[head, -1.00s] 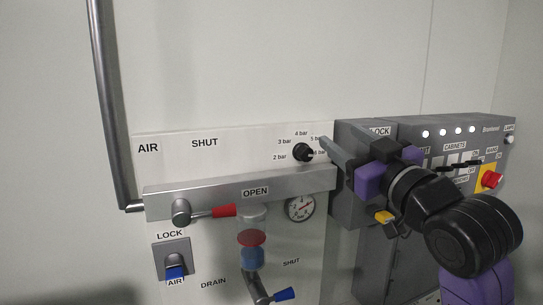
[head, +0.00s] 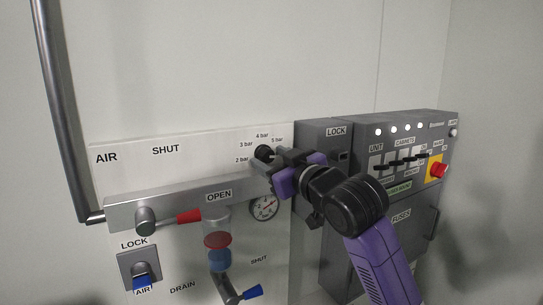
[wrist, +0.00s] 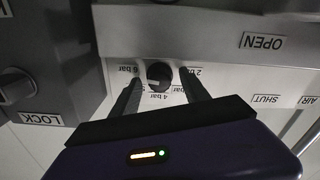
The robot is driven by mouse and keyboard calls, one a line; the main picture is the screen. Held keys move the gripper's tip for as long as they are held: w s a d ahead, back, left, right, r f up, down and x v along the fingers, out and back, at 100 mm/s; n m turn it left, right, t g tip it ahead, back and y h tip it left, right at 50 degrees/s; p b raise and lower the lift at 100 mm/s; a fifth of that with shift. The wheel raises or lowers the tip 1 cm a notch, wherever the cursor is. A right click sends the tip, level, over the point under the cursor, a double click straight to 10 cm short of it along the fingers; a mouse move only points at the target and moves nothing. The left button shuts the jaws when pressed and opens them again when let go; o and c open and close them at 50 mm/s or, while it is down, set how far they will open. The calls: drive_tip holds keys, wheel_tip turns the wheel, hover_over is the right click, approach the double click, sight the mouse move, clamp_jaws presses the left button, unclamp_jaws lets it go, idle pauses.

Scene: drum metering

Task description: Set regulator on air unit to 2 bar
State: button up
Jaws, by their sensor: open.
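The regulator knob (head: 263,152) is a small black dial on the white air unit panel (head: 130,185), with bar labels around it. In the wrist view the knob (wrist: 159,74) sits between my two open fingers, with a gap on both sides. Labels 2 bar, 4 bar and 6 bar are readable there, upside down. A light mark shows on the knob, but its exact setting is too small to tell. My gripper (head: 274,158) is at the knob in the head view and partly covers its right side and the labels there. The pressure gauge (head: 264,207) is below it.
A metal ledge marked OPEN (head: 219,195) runs below the knob, with a red-handled lever (head: 188,216). A grey LOCK box (head: 322,160) and a switch cabinet with a red button (head: 438,170) stand to the right. The wall above is clear.

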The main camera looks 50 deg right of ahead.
drive_tip(key=shift+w, duration=0.1)
clamp_jaws()
